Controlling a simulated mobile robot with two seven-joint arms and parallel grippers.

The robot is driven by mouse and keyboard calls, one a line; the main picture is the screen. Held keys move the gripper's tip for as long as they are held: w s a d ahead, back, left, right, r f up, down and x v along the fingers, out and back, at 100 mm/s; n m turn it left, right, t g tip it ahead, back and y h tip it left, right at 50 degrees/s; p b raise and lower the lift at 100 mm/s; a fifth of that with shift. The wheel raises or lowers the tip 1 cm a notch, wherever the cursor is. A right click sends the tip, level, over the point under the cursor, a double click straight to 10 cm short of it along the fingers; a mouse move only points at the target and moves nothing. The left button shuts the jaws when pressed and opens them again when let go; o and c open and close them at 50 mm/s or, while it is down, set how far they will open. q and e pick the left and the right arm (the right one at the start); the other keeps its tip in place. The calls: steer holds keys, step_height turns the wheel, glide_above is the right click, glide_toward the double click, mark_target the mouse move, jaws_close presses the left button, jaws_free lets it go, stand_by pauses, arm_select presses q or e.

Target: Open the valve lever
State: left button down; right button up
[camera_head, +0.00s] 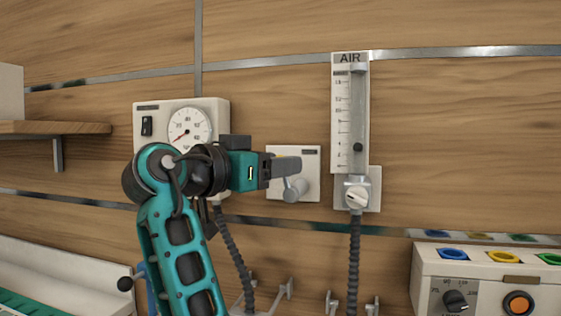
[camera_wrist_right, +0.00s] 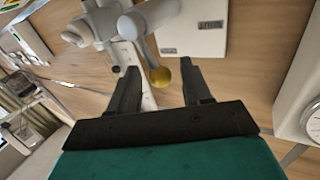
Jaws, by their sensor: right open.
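The valve is a pale square wall plate (camera_head: 310,182) with a grey valve body (camera_head: 294,190) on it, left of the AIR flowmeter. My right gripper (camera_head: 292,165) reaches in from the left, in front of the plate's upper half. It is open. In the wrist view the ball shows in the gap between the two fingertips (camera_wrist_right: 160,68), with no clear contact. In the head view the fingers hide the ball. My left gripper is not in view.
A gauge box (camera_head: 215,107) hangs just left, behind my right arm. The AIR flowmeter (camera_head: 350,120) with its hose (camera_head: 354,260) stands close on the right. A device with coloured ports (camera_head: 485,270) is at lower right. A shelf (camera_head: 55,128) is at left.

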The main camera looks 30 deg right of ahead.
steer(key=shift+w+d, duration=0.15)
steer(key=shift+d, duration=0.55)
steer(key=shift+c, duration=0.5)
jaws_close()
